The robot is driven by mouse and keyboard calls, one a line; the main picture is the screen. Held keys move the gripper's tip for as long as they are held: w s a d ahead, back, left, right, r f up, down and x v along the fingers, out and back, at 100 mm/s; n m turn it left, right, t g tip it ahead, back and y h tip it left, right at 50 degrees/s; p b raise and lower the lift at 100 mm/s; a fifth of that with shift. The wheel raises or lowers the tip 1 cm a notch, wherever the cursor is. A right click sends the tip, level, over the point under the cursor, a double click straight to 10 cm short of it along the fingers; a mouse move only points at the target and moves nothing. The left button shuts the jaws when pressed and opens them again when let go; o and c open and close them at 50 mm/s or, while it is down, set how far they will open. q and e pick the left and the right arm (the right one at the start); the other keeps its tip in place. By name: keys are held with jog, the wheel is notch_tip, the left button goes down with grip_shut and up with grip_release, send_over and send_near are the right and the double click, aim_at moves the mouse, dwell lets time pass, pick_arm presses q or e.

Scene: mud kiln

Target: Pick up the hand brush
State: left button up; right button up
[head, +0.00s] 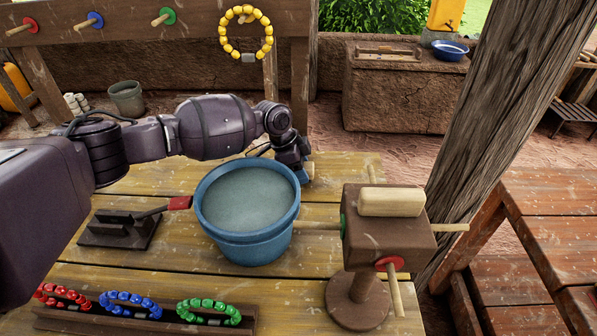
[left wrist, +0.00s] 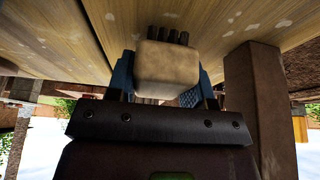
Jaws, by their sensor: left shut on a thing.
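My left gripper (head: 303,174) is behind the blue bucket's right rim, low over the wooden table, its fingers partly hidden by the bucket. In the left wrist view my left gripper (left wrist: 165,88) is shut on the hand brush (left wrist: 166,68), a pale wooden block with dark tufts at its far end. The block sits between the two blue fingers. In the head view only a small tan bit of the brush (head: 310,170) shows. I cannot tell whether the brush touches the table. My right gripper is not in view.
The blue bucket (head: 250,247) of greyish liquid stands mid-table (head: 330,165). Right of it is a brown block stand (head: 388,235) with pegs and a pale roller. A dark rack (head: 118,232) is left; a bead tray (head: 240,325) is in front. A slanted post (head: 500,110) rises at right.

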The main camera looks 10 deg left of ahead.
pick_arm(q)
notch_tip(320, 180, up, 7)
jog(key=shift+f+p, duration=0.1)
jog(key=shift+p, duration=0.3)
jog(key=d, duration=0.4)
jog(key=w+d+f, duration=0.1)
jog(key=d, duration=0.1)
jog(key=shift+w+b, duration=0.1)
jog(key=shift+b, duration=0.3)
jog(key=d, duration=0.4)
jog(key=w+d+b, duration=0.1)
jog(key=d, duration=0.3)
jog(key=w+d+b, duration=0.1)
jog(key=d, duration=0.2)
jog(key=shift+w+d, duration=0.25)
jog(key=shift+d, duration=0.15)
jog(key=shift+w+d+r, duration=0.1)
jog(key=shift+w+d, duration=0.05)
jog(key=shift+d, duration=0.5)
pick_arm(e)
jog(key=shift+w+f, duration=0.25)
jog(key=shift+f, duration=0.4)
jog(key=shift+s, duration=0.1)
